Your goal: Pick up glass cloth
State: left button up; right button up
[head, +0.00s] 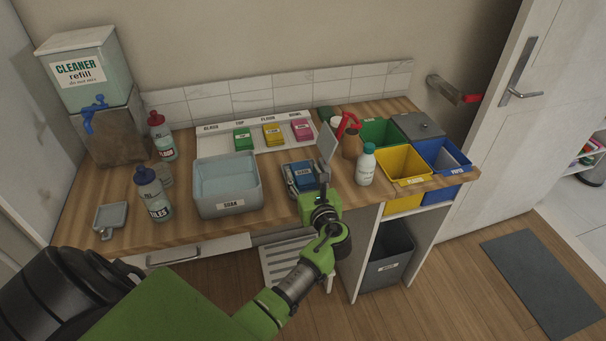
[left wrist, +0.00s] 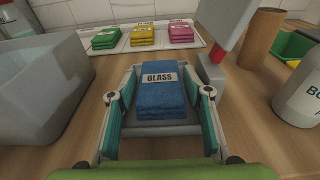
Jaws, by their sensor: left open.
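The glass cloth (head: 302,174) is a folded blue stack with a white GLASS label. It lies on the wooden counter, apparently on a small grey holder, right of the soap basin. In the left wrist view the cloth (left wrist: 160,92) is in the middle, between the fingers. My left gripper (head: 312,183) is at the near side of the cloth in the head view. In the left wrist view the gripper (left wrist: 165,88) is open, with a finger on each side of the cloth and gaps showing. Whether the tips touch the holder cannot be told. My right gripper is not in view.
The grey soap basin (head: 227,190) stands close on the left. A white tray (head: 245,142) with green, yellow and pink cloths lies behind. A white bottle (head: 366,165), a brown cylinder (head: 352,146) and coloured bins (head: 403,163) stand to the right. An upright grey plate (head: 327,143) is close to the gripper.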

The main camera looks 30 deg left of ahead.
pick_arm(q)
jog(key=c, duration=0.7)
jog(key=shift+o, duration=0.2)
jog(key=shift+r, duration=0.1)
